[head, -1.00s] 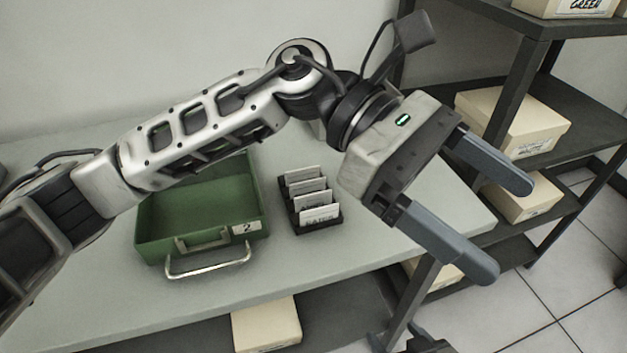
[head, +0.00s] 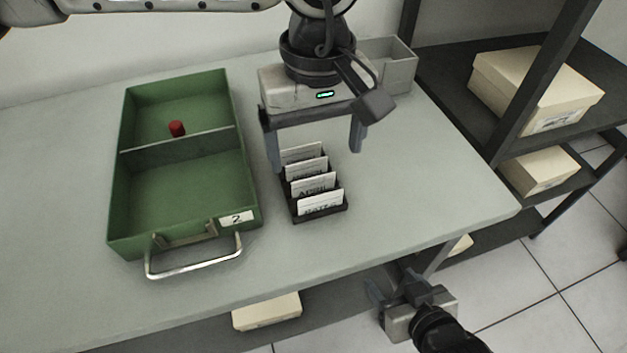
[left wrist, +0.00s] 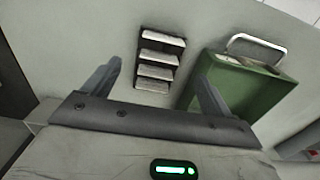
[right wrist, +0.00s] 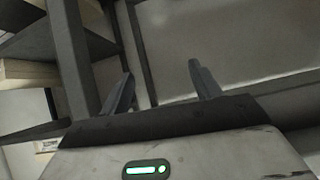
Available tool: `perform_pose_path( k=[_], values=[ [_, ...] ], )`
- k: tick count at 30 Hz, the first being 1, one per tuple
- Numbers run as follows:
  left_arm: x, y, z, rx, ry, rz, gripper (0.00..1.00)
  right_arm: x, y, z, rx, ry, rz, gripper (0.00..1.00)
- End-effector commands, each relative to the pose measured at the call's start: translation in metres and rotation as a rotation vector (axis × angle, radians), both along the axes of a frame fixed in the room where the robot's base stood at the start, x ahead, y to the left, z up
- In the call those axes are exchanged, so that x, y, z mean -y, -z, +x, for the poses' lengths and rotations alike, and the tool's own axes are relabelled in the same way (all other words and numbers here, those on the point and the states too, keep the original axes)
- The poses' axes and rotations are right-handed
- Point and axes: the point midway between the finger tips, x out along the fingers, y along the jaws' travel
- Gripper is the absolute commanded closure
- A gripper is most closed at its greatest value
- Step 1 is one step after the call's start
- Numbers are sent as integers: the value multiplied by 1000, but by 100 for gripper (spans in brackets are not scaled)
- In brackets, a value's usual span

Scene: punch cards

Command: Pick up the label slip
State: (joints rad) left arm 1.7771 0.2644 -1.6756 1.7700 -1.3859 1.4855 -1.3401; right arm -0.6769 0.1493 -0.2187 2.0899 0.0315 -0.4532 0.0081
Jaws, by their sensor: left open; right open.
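Several white printed cards (head: 313,184) stand in a row in a small black rack (head: 322,213) on the table. They also show in the left wrist view (left wrist: 160,57), between the finger directions. I cannot tell which one is the label slip; the print is mostly too small to read. My left gripper (head: 315,155) is open and empty, pointing down above the back end of the rack, fingers apart from the cards. My right gripper (head: 391,279) is open and empty, low beyond the table's front edge, far from the cards.
A green two-compartment box (head: 183,195) with a "2" tag and metal handle stands left of the rack. A red cylinder (head: 177,128) is in its back compartment. A grey bin (head: 397,72) stands behind. A dark shelf with cream boxes (head: 535,85) is at right. The table right of the rack is clear.

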Motion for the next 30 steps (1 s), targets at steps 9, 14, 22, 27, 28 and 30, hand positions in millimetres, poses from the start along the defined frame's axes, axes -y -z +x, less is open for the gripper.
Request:
perform_pose_path(
  k=[9, 14, 22, 27, 28, 30],
  values=[
    [-1, 26, 1, -2, 0, -1, 15, 1, 0, 0, -6, -1, -8, 37],
    [-4, 49, 7, -3, 0, 0, 15, 2, -9, 2, -1, -3, -16, 37],
    [-4, 72, 7, 0, 0, -2, 15, 2, -7, 4, 0, -4, -20, 37],
    [-4, 72, 7, 0, -1, -2, 17, 3, -5, 3, -3, -3, -22, 37],
    [-4, 72, 7, 0, -1, -2, 26, 3, -5, 3, -3, -3, -22, 37],
    [-4, 72, 7, 0, -1, -2, 45, 3, -5, 3, -3, -4, -23, 37]
  ],
)
